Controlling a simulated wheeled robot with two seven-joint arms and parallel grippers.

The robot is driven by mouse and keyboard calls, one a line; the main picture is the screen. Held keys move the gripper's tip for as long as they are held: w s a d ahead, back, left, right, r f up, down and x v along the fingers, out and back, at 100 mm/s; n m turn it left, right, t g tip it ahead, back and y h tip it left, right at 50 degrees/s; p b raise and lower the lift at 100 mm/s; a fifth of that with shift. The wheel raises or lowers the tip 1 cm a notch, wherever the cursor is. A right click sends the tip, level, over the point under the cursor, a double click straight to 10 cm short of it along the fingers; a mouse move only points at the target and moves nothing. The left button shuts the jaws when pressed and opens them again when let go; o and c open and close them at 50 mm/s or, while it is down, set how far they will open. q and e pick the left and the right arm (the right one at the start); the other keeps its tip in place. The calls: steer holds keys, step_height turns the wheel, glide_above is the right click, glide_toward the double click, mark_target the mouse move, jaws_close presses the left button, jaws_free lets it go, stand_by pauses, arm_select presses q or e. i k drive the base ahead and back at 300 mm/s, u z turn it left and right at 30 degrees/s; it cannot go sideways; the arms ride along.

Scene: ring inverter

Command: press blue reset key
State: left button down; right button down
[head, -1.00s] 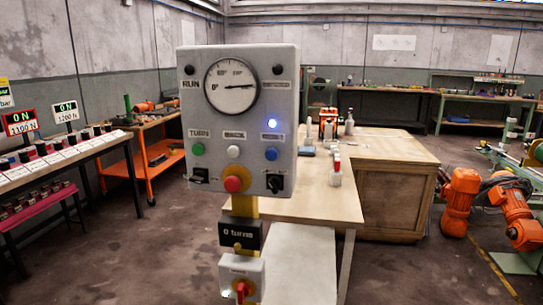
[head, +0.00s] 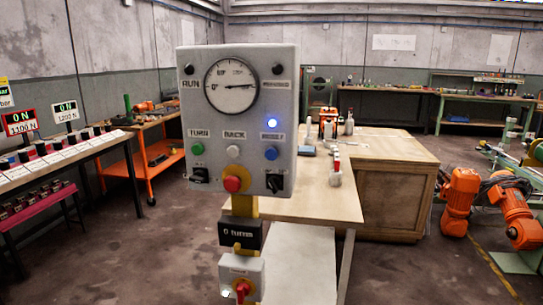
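The blue reset key (head: 271,153) is a round button on the right of the grey control panel (head: 212,130), below a label and a lit blue lamp (head: 271,123). A white button (head: 233,151) under BACK and a green button (head: 197,149) under TURN sit to its left. A dial gauge (head: 231,86) is at the top of the panel. Neither of my grippers shows in the head view.
Under the panel hang a black "0 turns" display (head: 240,233) and a small box with a red rotary switch (head: 242,289). Black selector knobs (head: 275,184) flank the red button. A wooden table (head: 318,195) stands behind. Open floor lies to the left.

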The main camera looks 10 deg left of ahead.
mark_target(272, 154)
steer(key=z, duration=1.8)
steer(key=k, duration=0.7)
steer(key=u, duration=1.15)
steer(key=i, duration=0.5)
steer(key=u, duration=0.05)
